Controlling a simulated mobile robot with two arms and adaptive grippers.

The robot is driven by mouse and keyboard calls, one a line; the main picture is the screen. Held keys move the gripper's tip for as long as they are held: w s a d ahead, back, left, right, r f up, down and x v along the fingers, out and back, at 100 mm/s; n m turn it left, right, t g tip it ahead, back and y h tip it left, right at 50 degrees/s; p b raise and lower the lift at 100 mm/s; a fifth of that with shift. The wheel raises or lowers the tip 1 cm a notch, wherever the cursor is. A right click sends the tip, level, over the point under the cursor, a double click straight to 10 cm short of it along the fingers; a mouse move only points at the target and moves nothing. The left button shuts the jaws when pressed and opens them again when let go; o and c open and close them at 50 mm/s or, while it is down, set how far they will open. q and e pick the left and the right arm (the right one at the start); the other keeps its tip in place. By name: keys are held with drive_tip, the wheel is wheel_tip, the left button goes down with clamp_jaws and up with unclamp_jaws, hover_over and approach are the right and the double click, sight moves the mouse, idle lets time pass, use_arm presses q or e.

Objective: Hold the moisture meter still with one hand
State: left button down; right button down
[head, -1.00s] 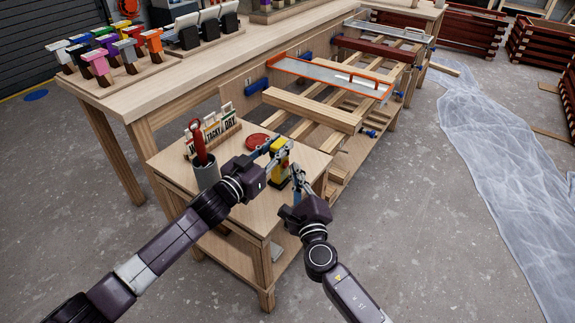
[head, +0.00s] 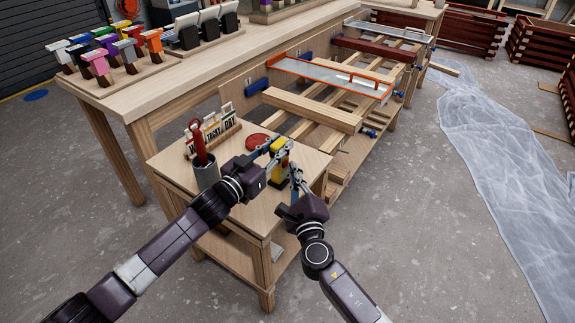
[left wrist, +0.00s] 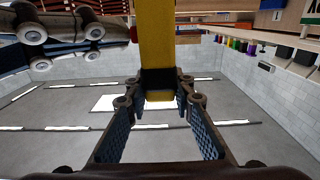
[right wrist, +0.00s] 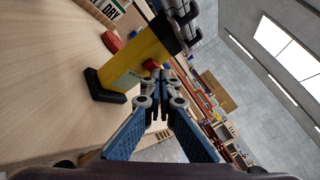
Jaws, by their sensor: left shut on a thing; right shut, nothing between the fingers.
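The moisture meter (head: 277,172) is a yellow block with black ends, upright at the small table. In the left wrist view the meter (left wrist: 156,45) lies between the fingers of my left gripper (left wrist: 158,95), which is shut on it. In the head view my left gripper (head: 276,150) holds its upper part. My right gripper (head: 294,174) is shut and empty, just to the right of the meter. In the right wrist view the right fingertips (right wrist: 157,80) are close to the meter's face (right wrist: 140,62) near a red button; I cannot tell if they touch.
The small table (head: 232,212) carries a grey cup (head: 206,175) with a red-handled tool, a rack of labelled cards (head: 215,130) and a red disc (head: 257,140). A long workbench (head: 185,75) stands behind. Clamped battens (head: 312,110) lie to the right.

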drive_tip(key=shift+a, duration=0.15)
idle(0.3)
drive_tip(key=shift+s+d, duration=0.45)
drive_tip(key=shift+d, duration=0.25)
drive_tip(key=s+d, duration=0.1)
drive_tip(key=d, duration=0.1)
drive_tip(key=s+d, duration=0.2)
idle(0.8)
use_arm(q)
drive_tip(key=c, duration=1.6)
unclamp_jaws()
